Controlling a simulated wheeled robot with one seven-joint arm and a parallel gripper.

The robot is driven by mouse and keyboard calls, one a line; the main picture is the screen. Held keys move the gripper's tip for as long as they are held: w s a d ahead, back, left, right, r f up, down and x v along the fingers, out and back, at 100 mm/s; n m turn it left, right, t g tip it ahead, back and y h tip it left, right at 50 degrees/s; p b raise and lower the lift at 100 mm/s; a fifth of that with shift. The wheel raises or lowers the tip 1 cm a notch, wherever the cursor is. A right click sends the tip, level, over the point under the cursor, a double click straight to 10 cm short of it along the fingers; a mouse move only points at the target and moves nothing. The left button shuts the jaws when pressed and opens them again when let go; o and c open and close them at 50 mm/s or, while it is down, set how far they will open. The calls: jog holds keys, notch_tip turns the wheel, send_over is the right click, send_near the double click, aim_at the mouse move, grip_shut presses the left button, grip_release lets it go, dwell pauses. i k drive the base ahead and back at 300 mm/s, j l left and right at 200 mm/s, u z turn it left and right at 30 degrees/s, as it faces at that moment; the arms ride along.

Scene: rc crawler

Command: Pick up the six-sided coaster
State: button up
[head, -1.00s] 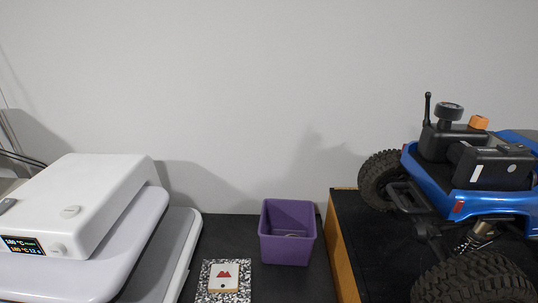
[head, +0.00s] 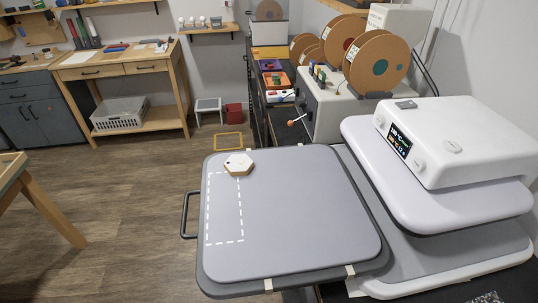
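The six-sided coaster (head: 238,164) lies flat near the back left corner of a grey heat press platen (head: 310,215). It has a white top, a light wood-coloured edge and a small dark mark on top. It sits by the upper end of a dashed white rectangle marked on the platen. Nothing covers the coaster. My gripper is not in view.
The white press head (head: 455,140) with a lit display stands right of the platen. A black handle (head: 188,214) sticks out at the platen's left. Filament spools (head: 380,62) stand on a box behind. Wooden floor (head: 110,225) is open at left.

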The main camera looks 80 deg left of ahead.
aim_at(236, 165)
jog(key=u, duration=1.9)
jog(key=i+l+u, duration=0.15)
jog(key=u, duration=0.3)
jog(key=i+l+u, duration=0.15)
jog(key=u, duration=0.35)
jog(key=l+u, duration=0.3)
jog(key=u, duration=0.15)
jog(key=i+l, duration=0.1)
jog(key=l+u, duration=0.05)
jog(key=l, duration=0.05)
